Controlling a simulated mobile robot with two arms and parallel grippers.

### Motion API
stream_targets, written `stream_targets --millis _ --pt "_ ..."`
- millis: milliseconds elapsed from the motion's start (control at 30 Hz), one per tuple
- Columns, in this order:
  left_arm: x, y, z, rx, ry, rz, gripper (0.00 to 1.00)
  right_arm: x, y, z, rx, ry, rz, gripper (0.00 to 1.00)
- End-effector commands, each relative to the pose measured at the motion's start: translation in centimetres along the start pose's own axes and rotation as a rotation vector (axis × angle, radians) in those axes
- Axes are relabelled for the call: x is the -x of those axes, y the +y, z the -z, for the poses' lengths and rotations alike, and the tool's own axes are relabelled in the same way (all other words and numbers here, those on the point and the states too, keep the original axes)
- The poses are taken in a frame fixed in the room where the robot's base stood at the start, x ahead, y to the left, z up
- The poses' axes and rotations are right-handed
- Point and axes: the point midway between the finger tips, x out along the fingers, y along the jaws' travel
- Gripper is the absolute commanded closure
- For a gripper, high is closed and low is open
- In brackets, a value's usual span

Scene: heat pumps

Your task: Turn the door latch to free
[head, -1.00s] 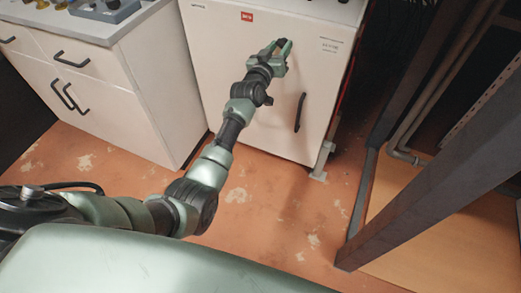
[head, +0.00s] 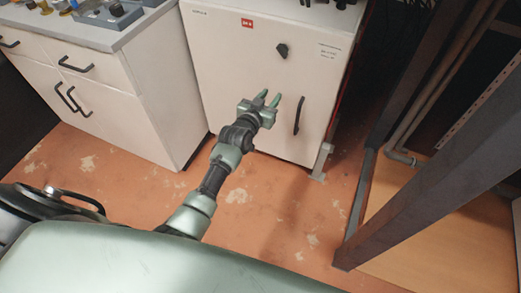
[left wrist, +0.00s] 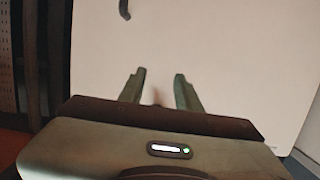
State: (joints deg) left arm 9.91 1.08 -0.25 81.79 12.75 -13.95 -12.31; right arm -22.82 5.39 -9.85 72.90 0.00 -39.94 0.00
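The door latch is a small black knob (head: 282,50) high on the cream cabinet door (head: 235,60) in the head view. Its turn angle is hard to read at this size. My left gripper (head: 269,96) is below the latch and apart from it, in front of the door. Its two green fingers are spread with nothing between them. The left wrist view also shows the open fingers (left wrist: 160,74) against the plain door panel (left wrist: 220,50). My right gripper is not in view.
A black bar handle (head: 299,115) stands upright on the door, right of my left gripper. A white drawer unit (head: 120,110) adjoins at the left. A dark metal frame (head: 430,185) stands at the right. Worn orange floor (head: 270,200) lies in front.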

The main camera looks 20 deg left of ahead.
Motion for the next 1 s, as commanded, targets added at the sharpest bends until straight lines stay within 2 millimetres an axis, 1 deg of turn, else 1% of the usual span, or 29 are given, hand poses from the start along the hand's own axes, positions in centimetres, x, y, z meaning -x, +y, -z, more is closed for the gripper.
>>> stream_targets --millis 33,267,600,800,1000 --pt "0.2 0.1 -0.9 -0.001 -0.024 -0.002 0.66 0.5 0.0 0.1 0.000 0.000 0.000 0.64" --pt "1.3 0.6 -5.3 -0.007 -0.116 -0.010 0.66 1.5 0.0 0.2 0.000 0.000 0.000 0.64" --pt "3.8 1.2 -11.7 -0.015 -0.250 -0.021 0.66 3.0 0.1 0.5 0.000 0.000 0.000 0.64" --pt "5.5 1.5 -15.0 -0.021 -0.322 -0.027 0.66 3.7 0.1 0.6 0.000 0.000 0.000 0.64" --pt "6.7 1.7 -17.2 -0.024 -0.368 -0.030 0.66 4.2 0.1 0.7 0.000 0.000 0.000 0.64"
